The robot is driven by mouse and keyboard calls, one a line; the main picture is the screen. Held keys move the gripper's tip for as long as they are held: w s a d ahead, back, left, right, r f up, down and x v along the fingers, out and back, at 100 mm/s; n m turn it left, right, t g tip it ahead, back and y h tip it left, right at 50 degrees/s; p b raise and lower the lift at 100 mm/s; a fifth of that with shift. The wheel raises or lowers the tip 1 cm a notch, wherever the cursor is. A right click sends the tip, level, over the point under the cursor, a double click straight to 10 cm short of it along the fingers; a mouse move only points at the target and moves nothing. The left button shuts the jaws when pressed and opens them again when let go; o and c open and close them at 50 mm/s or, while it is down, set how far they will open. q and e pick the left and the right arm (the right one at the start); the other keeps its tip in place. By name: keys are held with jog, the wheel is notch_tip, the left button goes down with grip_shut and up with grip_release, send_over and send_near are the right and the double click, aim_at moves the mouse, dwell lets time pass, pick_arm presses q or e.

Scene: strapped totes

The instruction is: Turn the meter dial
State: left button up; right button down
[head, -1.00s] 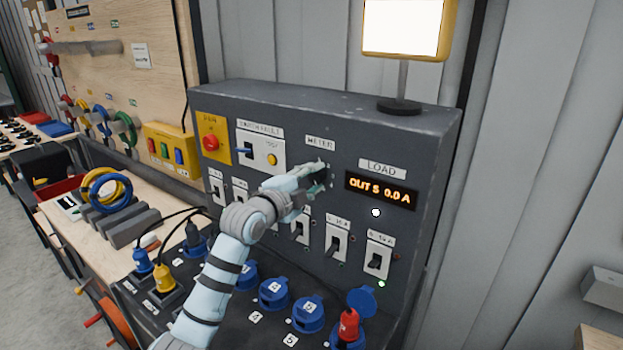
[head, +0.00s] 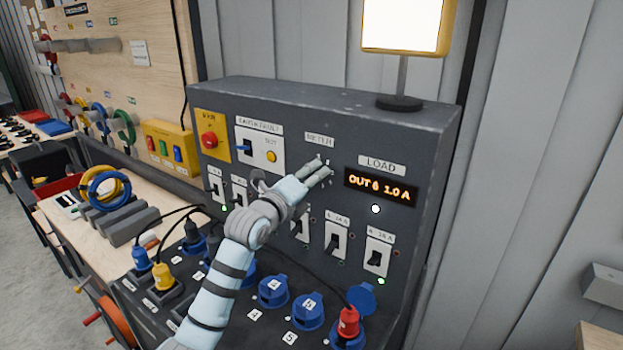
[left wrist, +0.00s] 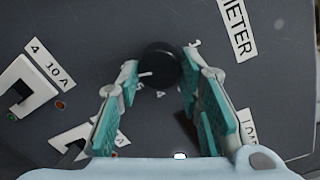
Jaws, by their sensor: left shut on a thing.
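The meter dial (left wrist: 158,64) is a round black knob with a white pointer mark, below the METER label (head: 319,140) on the grey panel. In the head view my fingers hide the dial. My left gripper (head: 318,172) reaches it from the front. In the left wrist view its teal-padded fingers (left wrist: 159,72) are shut on the dial, one at each side. The LOAD display (head: 380,188) reads OUT 6 1.0 A in orange. My right gripper is not in view.
Rocker switches (head: 336,240) line the panel below the dial. An emergency stop button (head: 209,140) sits at the panel's upper left. Blue capped sockets (head: 309,309) and a red plug (head: 348,321) stand on the lower ledge. A bright lamp (head: 405,25) stands on top.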

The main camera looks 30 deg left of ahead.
pick_arm(q)
jog(key=shift+r+m, duration=0.2)
jog(key=shift+m, duration=0.1)
jog(key=o, duration=0.9)
jog(key=shift+c, duration=0.2)
jog(key=o, duration=0.3)
jog(key=shift+w+f, duration=0.15)
jog(key=s, duration=1.2)
jog(key=shift+s+a, duration=0.1)
jog(key=shift+a, duration=0.3)
